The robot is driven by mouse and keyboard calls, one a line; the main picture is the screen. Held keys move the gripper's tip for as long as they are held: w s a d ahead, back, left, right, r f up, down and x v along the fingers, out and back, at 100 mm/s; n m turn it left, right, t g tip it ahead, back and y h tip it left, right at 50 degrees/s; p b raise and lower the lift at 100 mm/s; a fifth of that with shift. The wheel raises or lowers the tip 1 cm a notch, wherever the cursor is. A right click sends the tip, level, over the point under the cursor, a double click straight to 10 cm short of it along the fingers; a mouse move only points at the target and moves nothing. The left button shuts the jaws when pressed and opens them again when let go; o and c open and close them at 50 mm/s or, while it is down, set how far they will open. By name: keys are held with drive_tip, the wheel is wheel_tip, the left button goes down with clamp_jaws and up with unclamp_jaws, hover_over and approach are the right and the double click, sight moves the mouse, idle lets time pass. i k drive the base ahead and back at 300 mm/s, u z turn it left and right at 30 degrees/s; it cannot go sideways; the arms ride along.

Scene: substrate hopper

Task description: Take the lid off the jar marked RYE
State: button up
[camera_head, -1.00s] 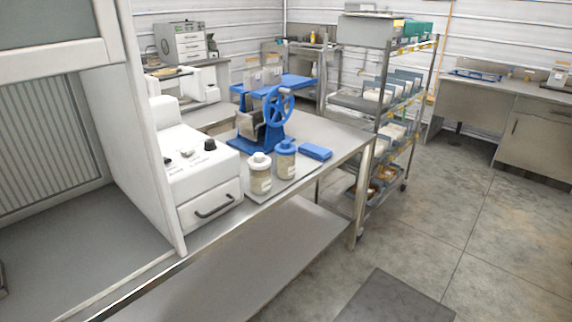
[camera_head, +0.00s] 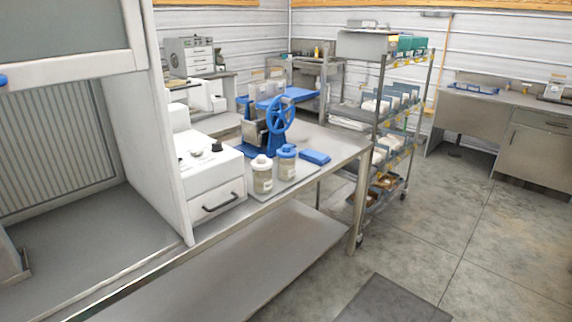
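Two jars stand upright close together on the steel table. One jar has a white lid (camera_head: 262,161) on a pale, grain-coloured body (camera_head: 262,181). The other jar, just right of it, has a blue lid (camera_head: 287,151) and a similar pale body (camera_head: 287,169). Both lids sit on their jars. Each jar seems to carry a label, but the writing is too small to read, so I cannot tell which is marked RYE. My gripper is not in view.
A blue hand-wheel machine (camera_head: 272,128) stands behind the jars, and a blue flat item (camera_head: 314,157) lies to their right. A white drawer unit (camera_head: 212,178) is at left, beside a hood. A wire rack (camera_head: 378,140) stands beyond.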

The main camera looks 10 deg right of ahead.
sight(261, 162)
drive_tip(key=u, duration=0.15)
drive_tip(key=i, duration=0.95)
drive_tip(key=z, duration=1.35)
drive_tip(key=k, duration=0.15)
drive_tip(key=u, duration=3.15)
